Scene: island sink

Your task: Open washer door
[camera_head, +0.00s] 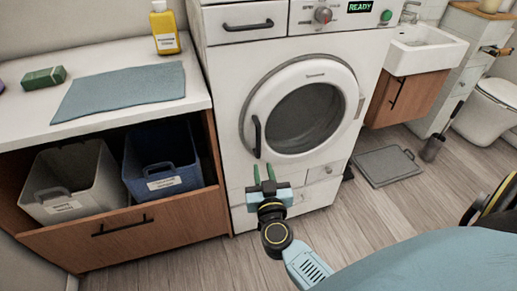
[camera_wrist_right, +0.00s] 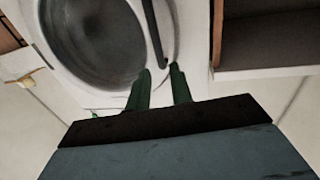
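The white washer (camera_head: 225,85) stands in the middle of the head view, with its round door (camera_head: 345,85) closed. A dark vertical handle (camera_head: 257,136) is on the door's left side. My right gripper (camera_head: 263,173) is just below the lower end of the handle, with its two green fingers apart and pointing up toward it. In the right wrist view the handle (camera_wrist_right: 153,35) ends close above the gap between the open fingertips (camera_wrist_right: 160,72). Nothing is between the fingers. My left gripper is not in view.
A sink (camera_head: 422,52) is at right. A grey scale-like mat (camera_head: 386,166) lies on the floor.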

